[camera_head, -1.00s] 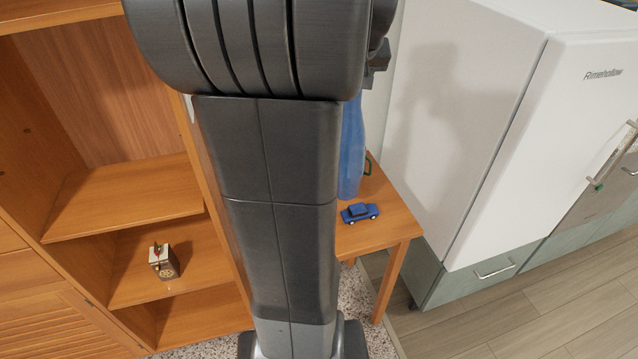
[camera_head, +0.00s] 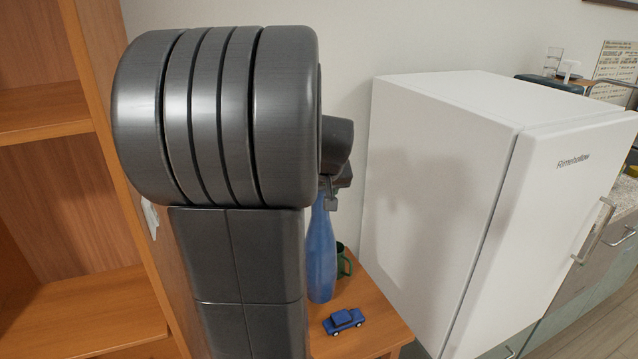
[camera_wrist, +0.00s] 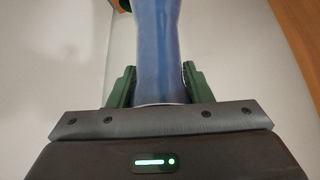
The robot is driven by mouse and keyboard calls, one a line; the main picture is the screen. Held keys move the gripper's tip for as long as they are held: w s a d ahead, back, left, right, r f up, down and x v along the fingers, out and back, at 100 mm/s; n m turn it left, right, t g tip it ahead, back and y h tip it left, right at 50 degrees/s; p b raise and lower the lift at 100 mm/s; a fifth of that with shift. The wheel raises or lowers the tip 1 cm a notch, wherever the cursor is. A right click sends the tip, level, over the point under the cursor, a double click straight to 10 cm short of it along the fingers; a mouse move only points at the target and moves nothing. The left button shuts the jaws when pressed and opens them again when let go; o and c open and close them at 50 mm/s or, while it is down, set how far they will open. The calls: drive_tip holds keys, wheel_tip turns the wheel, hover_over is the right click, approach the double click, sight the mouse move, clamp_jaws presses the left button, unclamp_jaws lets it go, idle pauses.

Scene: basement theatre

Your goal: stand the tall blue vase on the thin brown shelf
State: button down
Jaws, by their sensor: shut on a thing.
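The tall blue vase (camera_head: 321,255) is upright over the small wooden table, in the middle of the head view. My gripper (camera_head: 331,197) is shut on its narrow upper part. In the wrist view the green fingers of my gripper (camera_wrist: 158,86) sit on either side of the vase (camera_wrist: 160,45). I cannot tell whether the vase's base touches the table. Brown wooden shelves show in the bookcase at the left, an upper shelf (camera_head: 45,112) and a lower shelf (camera_head: 90,312). I cannot tell which, if either, is the thin brown shelf.
A blue toy car (camera_head: 344,321) and a green mug (camera_head: 343,262) stand on the table (camera_head: 375,338) close to the vase. The bookcase's side panel (camera_head: 100,130) rises left of my arm. A white fridge (camera_head: 440,190) stands at the right. The visible shelf tops look bare.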

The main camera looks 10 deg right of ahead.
sight(320, 208)
drive_tip(key=shift+f, duration=2)
drive_tip(key=c, duration=1.1)
unclamp_jaws()
drive_tip(key=shift+f, duration=0.15)
drive_tip(key=o, duration=0.4)
